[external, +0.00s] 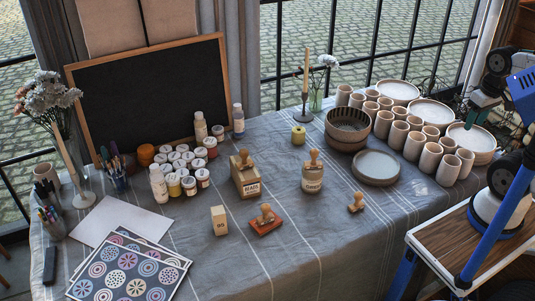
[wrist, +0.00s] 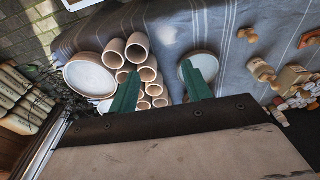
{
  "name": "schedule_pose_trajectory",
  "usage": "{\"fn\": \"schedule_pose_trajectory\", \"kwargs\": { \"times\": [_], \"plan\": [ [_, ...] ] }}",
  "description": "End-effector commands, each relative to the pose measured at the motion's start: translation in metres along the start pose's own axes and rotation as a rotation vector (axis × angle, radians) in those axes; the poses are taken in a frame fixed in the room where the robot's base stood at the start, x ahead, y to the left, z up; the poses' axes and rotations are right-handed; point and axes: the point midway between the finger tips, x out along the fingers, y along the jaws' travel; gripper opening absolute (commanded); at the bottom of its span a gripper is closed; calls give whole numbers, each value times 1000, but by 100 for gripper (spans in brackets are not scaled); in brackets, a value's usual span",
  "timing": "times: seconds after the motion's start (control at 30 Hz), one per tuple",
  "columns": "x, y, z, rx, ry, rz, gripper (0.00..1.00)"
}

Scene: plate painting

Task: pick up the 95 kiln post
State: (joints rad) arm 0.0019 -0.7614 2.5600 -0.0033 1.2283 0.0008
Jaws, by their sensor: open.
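A small upright pale wooden block (external: 219,220) with a dark two-digit mark on its front stands on the cloth-covered table, left of a flat red-orange stamp; it looks like the 95 kiln post, though the digits are too small to read surely. I cannot make it out in the wrist view. My gripper (external: 482,106) is at the far right in the external view, over the plates and cups, far from the block. In the wrist view my gripper (wrist: 160,90) shows two green fingers spread apart with nothing held between them.
The red-orange stamp (external: 266,224) lies close beside the block. A large labelled stamp (external: 246,184) and a round-bodied stamp (external: 313,182) stand behind. Paint jars (external: 189,185), a bowl (external: 346,139) and several cups (external: 446,170) crowd the back.

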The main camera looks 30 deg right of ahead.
Motion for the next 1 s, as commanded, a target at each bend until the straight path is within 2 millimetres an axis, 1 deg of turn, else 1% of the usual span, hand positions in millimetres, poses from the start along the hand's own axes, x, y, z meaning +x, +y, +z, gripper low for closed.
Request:
{"fn": "schedule_pose_trajectory", "kwargs": {
  "times": [0.27, 0.3, 0.33, 0.57, 0.67, 0.77, 0.87, 0.97, 1.0],
  "plan": [
    [0, 0, 0, 0, 0, 0, 49],
    [0, 0, 0, 0, 0, 0, 60],
    [0, 0, 0, 0, 0, 0, 62],
    [0, 0, 0, -1, 0, 0, 62],
    [2, -4, 0, -24, -8, -3, 62],
    [14, -15, -4, -76, -73, -6, 62],
    [26, -33, -14, -141, -156, -21, 62],
    [38, -69, -29, -182, -239, -87, 62],
    [42, -86, -35, -188, -269, -120, 62]
  ]
}}
